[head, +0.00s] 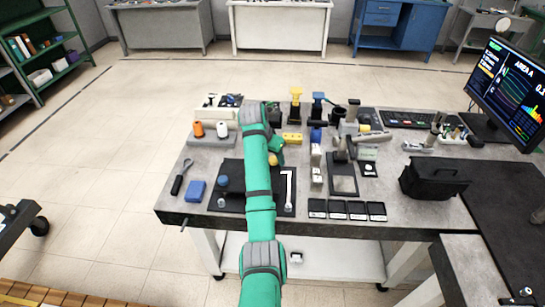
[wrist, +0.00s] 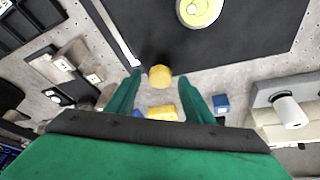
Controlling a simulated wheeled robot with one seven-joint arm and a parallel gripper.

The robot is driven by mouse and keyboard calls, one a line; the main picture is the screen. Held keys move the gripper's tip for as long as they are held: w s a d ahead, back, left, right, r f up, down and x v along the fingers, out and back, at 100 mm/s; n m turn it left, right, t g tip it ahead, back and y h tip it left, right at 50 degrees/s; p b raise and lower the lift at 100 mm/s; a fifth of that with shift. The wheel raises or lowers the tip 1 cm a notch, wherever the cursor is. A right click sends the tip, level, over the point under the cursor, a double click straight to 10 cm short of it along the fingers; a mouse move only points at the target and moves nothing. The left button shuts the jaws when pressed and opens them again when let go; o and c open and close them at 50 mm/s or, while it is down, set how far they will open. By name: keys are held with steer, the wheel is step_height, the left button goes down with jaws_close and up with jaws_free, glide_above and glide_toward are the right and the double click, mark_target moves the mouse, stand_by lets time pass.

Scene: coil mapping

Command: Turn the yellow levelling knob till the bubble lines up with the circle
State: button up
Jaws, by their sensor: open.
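In the wrist view, a round yellow knob (wrist: 160,76) shows between the two green fingertips of my gripper (wrist: 160,80). The fingers are open, with a gap on each side of the knob; I cannot tell whether they reach down around it. A yellow disc with a pale round centre (wrist: 200,10) lies on the black mat at the top edge, partly cut off. It looks like the bubble level, but bubble and circle are too small to make out.
A white L-shaped piece (head: 287,190) lies on the black mat (head: 233,168). A yellow block (wrist: 162,112) and a blue block (wrist: 221,103) are close by. A white spool (wrist: 290,111) stands at right in the wrist view. A black case (head: 435,178) sits farther right on the table.

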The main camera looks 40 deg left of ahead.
steer(key=c, duration=1)
steer(key=shift+c, duration=0.2)
steer(key=shift+n, duration=0.4)
